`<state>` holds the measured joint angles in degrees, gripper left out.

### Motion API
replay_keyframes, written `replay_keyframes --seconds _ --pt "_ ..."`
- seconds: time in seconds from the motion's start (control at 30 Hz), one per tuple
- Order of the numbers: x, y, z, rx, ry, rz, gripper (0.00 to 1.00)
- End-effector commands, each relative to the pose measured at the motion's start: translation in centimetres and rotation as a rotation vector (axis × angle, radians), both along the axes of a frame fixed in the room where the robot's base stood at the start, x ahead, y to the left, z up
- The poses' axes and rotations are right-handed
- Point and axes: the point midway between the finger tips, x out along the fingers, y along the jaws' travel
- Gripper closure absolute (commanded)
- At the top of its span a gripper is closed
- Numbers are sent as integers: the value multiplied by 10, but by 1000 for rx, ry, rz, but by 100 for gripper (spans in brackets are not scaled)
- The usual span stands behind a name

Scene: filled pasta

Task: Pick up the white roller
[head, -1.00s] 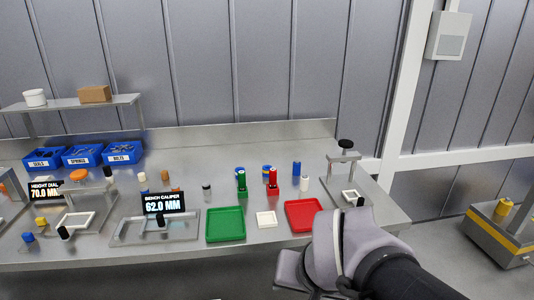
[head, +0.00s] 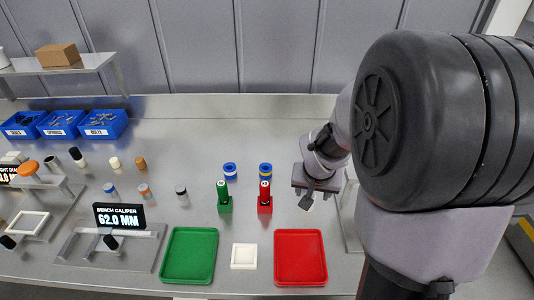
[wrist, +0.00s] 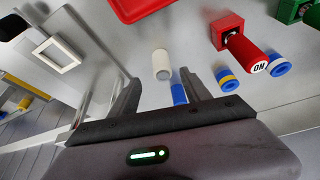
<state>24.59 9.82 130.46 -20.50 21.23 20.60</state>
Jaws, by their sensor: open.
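The white roller (wrist: 161,62) shows in the wrist view as a small pale cylinder, just ahead of the gap between my fingertips. My gripper (wrist: 160,79) is open and nothing is held between its fingers. In the head view my gripper (head: 309,192) is low over the bench, right of the red stand, and mostly hides the roller there. I cannot tell whether a finger touches either one.
A red stand (head: 265,206) and green stand (head: 224,204) are left of my gripper, with blue-banded rollers (head: 265,170) behind. A red tray (head: 300,257), white square (head: 244,256) and green tray (head: 190,255) lie in front. A gauge frame (wrist: 80,62) is close by.

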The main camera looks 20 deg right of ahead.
Motion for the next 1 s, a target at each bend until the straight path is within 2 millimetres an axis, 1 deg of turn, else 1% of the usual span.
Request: replay_keyframes --seconds 0.03,0.17,0.27,0.43,0.5,0.67,0.7,0.77,0.8,0.93,0.97,1.0 --pt "3 -2 -12 0 1 0 44" --pt "7 -5 -20 -1 -1 0 44" --pt "10 -6 -32 -1 0 2 44" --pt "20 -10 -65 0 1 0 44" --pt "23 -12 -69 0 0 0 44" --pt "23 -12 -66 -1 -2 0 44" --pt "23 -12 -66 -1 -1 0 52" --pt "23 -12 -66 -1 -1 0 64" --pt "23 -12 -66 -1 -1 0 72" --pt "23 -12 -66 -1 -1 0 97" --pt "23 -12 -66 -1 -1 0 100" --pt "23 -12 -66 -1 -1 0 100"
